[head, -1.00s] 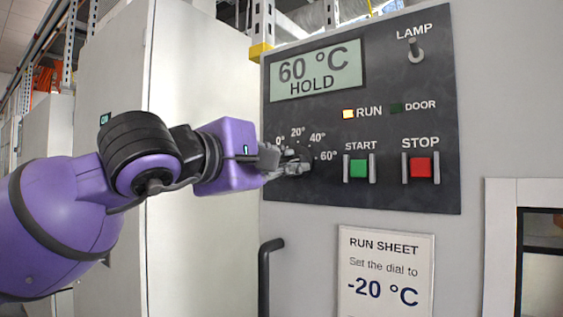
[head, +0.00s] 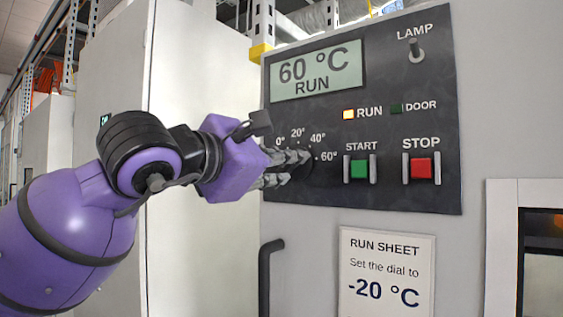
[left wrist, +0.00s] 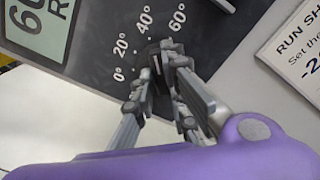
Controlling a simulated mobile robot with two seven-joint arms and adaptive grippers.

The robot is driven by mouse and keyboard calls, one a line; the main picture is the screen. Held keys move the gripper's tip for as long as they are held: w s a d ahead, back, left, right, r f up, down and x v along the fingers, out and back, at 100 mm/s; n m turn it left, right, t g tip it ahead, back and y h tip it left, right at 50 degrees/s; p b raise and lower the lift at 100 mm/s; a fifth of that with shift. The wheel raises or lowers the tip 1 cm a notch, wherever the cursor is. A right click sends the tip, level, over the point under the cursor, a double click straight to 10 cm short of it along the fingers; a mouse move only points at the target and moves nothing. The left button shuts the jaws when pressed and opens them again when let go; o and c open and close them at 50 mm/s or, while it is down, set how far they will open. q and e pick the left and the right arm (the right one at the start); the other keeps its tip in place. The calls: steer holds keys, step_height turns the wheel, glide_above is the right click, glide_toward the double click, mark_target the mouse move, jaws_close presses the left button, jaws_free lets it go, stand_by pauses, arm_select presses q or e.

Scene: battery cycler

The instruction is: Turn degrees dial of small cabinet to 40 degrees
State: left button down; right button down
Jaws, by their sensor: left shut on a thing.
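The degrees dial (head: 307,170) is on the dark control panel (head: 385,185), with printed marks from 0° to 60° showing above and right of it. My left gripper (head: 296,167) is at the dial, shut on its knob. In the left wrist view, the fingers (left wrist: 160,80) close around the dark knob (left wrist: 154,52), near the 40° and 60° marks. The fingers hide most of the knob, so I cannot tell where its pointer stands. The display (head: 316,70) reads 60 °C RUN. My right gripper is not in view.
Right of the dial are the green START button (head: 359,168) and red STOP button (head: 421,168), between guard bars. The LAMP switch (head: 415,50) is above. A run sheet (head: 386,270) reading -20 °C hangs below. A black handle (head: 266,275) stands out at lower left.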

arm_select(q)
steer(key=shift+n, duration=0.6)
steer(key=c, duration=1.8)
jaws_free()
steer(key=shift+o, duration=0.2)
steer(key=v, duration=1.2)
